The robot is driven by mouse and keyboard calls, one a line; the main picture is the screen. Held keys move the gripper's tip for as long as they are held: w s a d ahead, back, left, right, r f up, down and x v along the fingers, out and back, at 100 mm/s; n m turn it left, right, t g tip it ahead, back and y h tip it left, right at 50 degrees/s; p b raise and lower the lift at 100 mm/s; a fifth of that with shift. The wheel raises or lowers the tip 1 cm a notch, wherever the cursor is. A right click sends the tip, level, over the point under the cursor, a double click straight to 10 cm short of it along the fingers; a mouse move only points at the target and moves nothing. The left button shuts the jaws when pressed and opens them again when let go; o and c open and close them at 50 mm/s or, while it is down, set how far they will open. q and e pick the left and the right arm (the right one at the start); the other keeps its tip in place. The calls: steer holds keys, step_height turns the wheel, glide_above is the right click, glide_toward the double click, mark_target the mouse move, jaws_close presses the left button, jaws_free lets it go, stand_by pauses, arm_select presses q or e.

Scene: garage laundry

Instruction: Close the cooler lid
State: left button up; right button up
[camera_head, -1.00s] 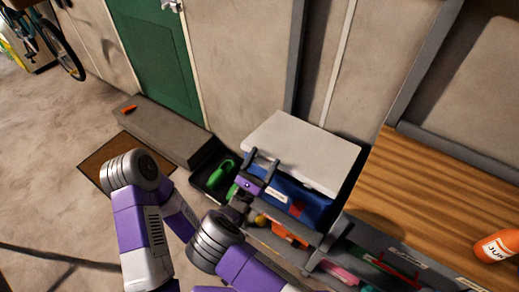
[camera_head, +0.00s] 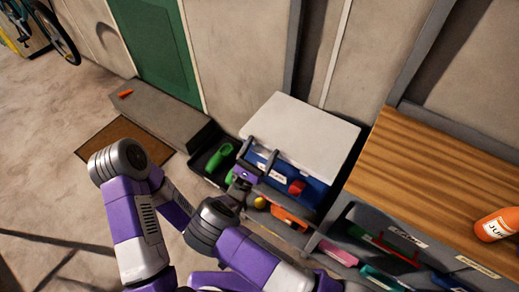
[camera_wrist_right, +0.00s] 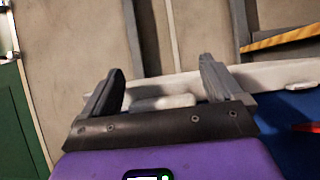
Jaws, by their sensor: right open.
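The cooler stands against the wall. It has a blue body (camera_head: 318,192) with a white label and a red patch on its front, and a flat white lid (camera_head: 305,132). The lid spans the top; I cannot tell how wide a gap is under it. My right gripper (camera_head: 260,152) is open and empty at the lid's front left edge. In the right wrist view its two fingers (camera_wrist_right: 162,78) point toward the white lid edge (camera_wrist_right: 275,75), with a pale latch-like piece between them and blue body at right. Contact is unclear. My left gripper is not seen.
A dark tray with a green item (camera_head: 219,157) lies left of the cooler. A wooden bench (camera_head: 440,170) with an orange bottle (camera_head: 497,224) stands at right, bins below it. A concrete step (camera_head: 155,112) and brown mat (camera_head: 120,140) lie at left.

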mark_target(262, 155)
steer(key=shift+f, duration=0.15)
steer(key=shift+s+a+f+b, duration=0.1)
steer(key=shift+s+f+b, duration=0.1)
steer(key=shift+f+b, duration=0.45)
steer(key=shift+s+f+b, duration=0.2)
steer(key=shift+f+b, duration=0.25)
steer(key=shift+f, duration=0.4)
steer(key=shift+w+f, duration=0.1)
steer(key=shift+f, duration=0.25)
steer(key=f+b, duration=0.2)
steer(key=f, duration=0.1)
steer(key=s+a+f+b, duration=0.1)
steer(key=shift+f, duration=0.35)
steer(key=shift+a, duration=0.1)
